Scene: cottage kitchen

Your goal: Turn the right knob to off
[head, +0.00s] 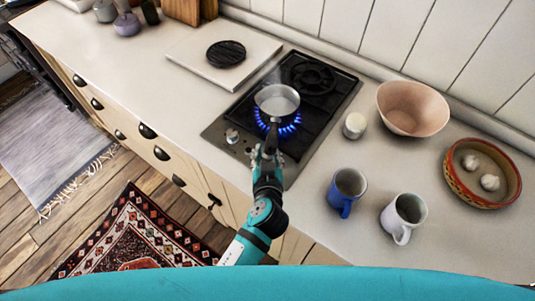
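The gas hob (325,110) is black glass with a steel control strip along its front edge. A knob (232,136) stands at the left of that strip. The right knob is not clearly visible; my gripper covers that part of the strip. Blue flames (290,128) burn under a steel saucepan (277,99) on the front burner. My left gripper (265,154), its arm coming up from the bottom, is at the front edge of the hob, below the pan's handle (272,134). Its fingers are too small and overlapped to judge. My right gripper is out of view.
A blue mug (347,188), a white mug (404,214), a small white container (355,125), a pink bowl (413,107) and a basket (459,188) with white bulbs stand right of the hob. A pale board (198,65) with a dark round trivet (226,53) lies to the left.

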